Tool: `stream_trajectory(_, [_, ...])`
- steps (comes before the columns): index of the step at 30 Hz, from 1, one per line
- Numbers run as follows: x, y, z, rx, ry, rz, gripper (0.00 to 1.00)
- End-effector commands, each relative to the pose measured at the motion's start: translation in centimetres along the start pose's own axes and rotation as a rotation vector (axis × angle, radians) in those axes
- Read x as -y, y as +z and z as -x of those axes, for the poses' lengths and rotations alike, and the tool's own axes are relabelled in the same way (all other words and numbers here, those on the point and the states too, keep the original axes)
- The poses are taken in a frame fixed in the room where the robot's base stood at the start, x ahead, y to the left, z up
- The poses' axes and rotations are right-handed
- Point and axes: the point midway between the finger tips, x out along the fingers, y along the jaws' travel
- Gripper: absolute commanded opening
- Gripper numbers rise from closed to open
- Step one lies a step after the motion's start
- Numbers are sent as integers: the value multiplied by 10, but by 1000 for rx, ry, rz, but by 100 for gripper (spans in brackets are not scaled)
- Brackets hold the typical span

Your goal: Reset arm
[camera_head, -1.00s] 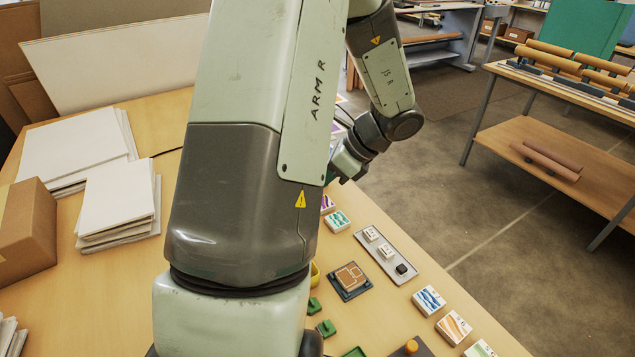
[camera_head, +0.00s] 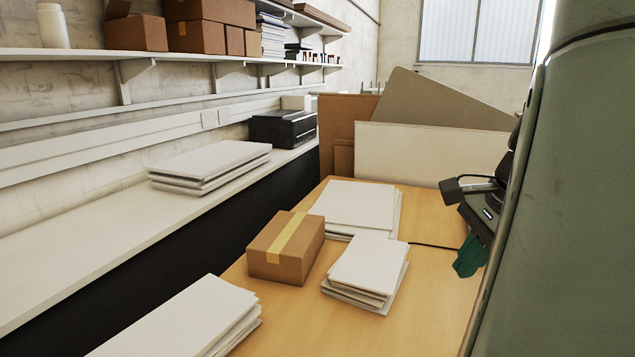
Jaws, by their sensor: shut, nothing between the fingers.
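My gripper (camera_head: 468,262) shows at the right of the picture, its green fingers pointing down over the wooden table (camera_head: 425,300). The fingers look closed, with nothing held between them. A small dark box-shaped part sits on the wrist just above. My large green-grey arm link fills the right edge and hides what lies behind it. The gripper hangs right of the paper stacks and touches none of them in this view.
A taped cardboard box (camera_head: 286,250), a stack of white sheets (camera_head: 352,205) and a smaller stack (camera_head: 368,268) lie on the table. White and brown boards (camera_head: 425,150) lean at its far end. A white counter (camera_head: 120,222) runs along the left wall.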

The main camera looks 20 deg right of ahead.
Motion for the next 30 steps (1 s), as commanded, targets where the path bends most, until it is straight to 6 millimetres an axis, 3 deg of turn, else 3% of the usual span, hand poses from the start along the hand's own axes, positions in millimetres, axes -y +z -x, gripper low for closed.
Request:
stream_trajectory(1, [11, 23, 11, -33, -14, 149, 0])
stream_trajectory(9, [30, 110, 48, -182, -88, 813, 0])
stream_trajectory(12, [8, 163, 39, -174, -22, 1215, 0])
stream_trajectory(15, [-26, 204, 28, -148, 73, 1582, 0])
stream_trajectory(17, [-42, 225, 28, -154, 68, 1738, 0])
stream_trajectory(22, [-51, 258, 41, -199, -77, 1805, 0])
stream_trajectory(30, [-52, 266, 45, -209, -124, 1800, 0])
